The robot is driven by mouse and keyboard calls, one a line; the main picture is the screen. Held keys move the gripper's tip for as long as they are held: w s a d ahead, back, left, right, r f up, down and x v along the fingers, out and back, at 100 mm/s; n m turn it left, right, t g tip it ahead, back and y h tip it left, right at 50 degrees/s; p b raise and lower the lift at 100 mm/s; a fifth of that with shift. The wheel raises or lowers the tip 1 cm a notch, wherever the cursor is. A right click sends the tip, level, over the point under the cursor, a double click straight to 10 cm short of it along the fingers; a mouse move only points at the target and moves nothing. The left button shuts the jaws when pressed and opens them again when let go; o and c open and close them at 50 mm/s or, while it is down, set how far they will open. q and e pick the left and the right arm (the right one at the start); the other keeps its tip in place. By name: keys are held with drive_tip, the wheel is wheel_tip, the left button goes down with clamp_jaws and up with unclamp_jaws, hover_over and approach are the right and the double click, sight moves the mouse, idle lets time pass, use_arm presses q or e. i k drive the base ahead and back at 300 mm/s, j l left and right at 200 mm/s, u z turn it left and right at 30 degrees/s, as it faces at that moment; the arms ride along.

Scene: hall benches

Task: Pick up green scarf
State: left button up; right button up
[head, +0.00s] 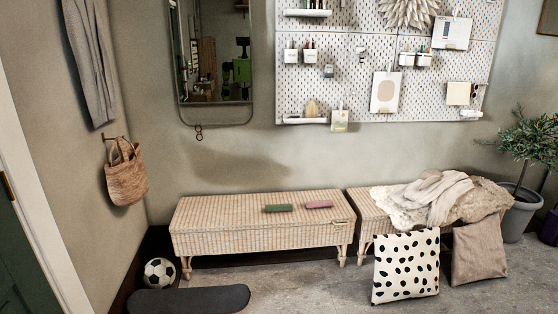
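The green scarf (279,208) shows in the head view as a small dark green folded strip. It lies flat on top of the left wicker bench (225,213), a little right of its middle. A pink-purple folded piece (319,204) lies just to its right, with a small gap between them. Neither of my grippers is in view.
A second wicker bench (369,227) on the right bears pale blankets (430,197). A spotted cushion (406,267) and a beige cushion (479,252) lean before it. A football (159,273) and a dark skateboard-like board (189,299) lie on the floor at left.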

sight(284, 207)
drive_tip(key=i+l, duration=0.15)
drive_tip(key=i, duration=0.35)
drive_tip(key=i+l+u, duration=0.1)
drive_tip(key=i, duration=0.4)
drive_tip(key=i+l, duration=0.3)
drive_tip(key=i, duration=0.25)
drive_tip(key=i+l, duration=0.2)
drive_tip(key=i, duration=0.3)
drive_tip(key=u, duration=0.05)
